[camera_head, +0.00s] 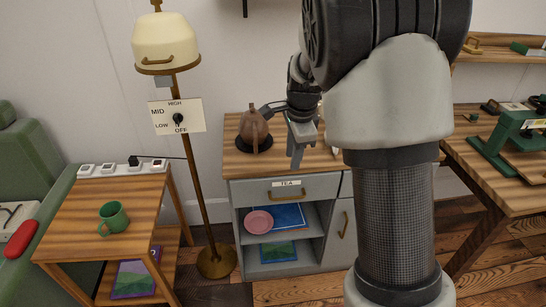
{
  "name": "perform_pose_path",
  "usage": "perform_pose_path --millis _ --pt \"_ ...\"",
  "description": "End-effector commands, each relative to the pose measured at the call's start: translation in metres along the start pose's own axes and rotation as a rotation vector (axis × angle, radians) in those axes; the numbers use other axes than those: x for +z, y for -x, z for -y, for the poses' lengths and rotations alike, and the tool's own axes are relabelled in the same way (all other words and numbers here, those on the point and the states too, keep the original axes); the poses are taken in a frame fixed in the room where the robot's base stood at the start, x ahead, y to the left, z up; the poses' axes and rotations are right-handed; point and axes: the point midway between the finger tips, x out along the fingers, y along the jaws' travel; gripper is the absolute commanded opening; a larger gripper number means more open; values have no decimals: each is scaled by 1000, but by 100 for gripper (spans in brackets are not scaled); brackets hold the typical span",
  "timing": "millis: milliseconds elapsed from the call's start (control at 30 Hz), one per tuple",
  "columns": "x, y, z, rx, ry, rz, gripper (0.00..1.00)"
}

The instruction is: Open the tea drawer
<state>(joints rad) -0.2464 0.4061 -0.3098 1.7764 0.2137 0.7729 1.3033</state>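The tea drawer (253,192) is the grey front under the wooden top of the cabinet (233,171). A white label reading TEA (287,183) is on its upper part, with a small brass-coloured handle below the label. The drawer looks closed, flush with the cabinet. My gripper (297,160) points down in front of the cabinet top, above the label in the picture. It looks apart from the handle. Its fingers are seen nearly side-on, so their gap is unclear. My arm hides the right part of the cabinet.
A brown kettle (254,128) stands on a dark pad on the cabinet top. Open shelves below hold a pink plate (259,222) and blue items. A floor lamp (166,43) stands left of the cabinet. A side table (140,197) holds a green mug (113,217).

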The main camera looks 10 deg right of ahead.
Motion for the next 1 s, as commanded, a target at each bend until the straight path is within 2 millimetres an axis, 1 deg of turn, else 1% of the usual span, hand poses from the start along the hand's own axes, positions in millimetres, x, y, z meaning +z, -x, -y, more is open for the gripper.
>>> perform_pose_path --millis 33,67,100,200,267,367,800,900,1000 --pt "-1 -23 2 9 -35 -9 28" --pt "-1 -30 4 13 -54 -13 28" --pt "-1 -36 5 15 -73 -17 28" --pt "-2 -47 7 19 -100 -22 28" --pt "-3 -53 7 19 -104 -22 28" --pt "-3 -68 6 21 -104 -22 28" --pt "-5 -164 4 21 -101 -22 28" --pt "-5 -183 4 20 -101 -22 28" --pt "-6 -198 4 20 -102 -22 28"
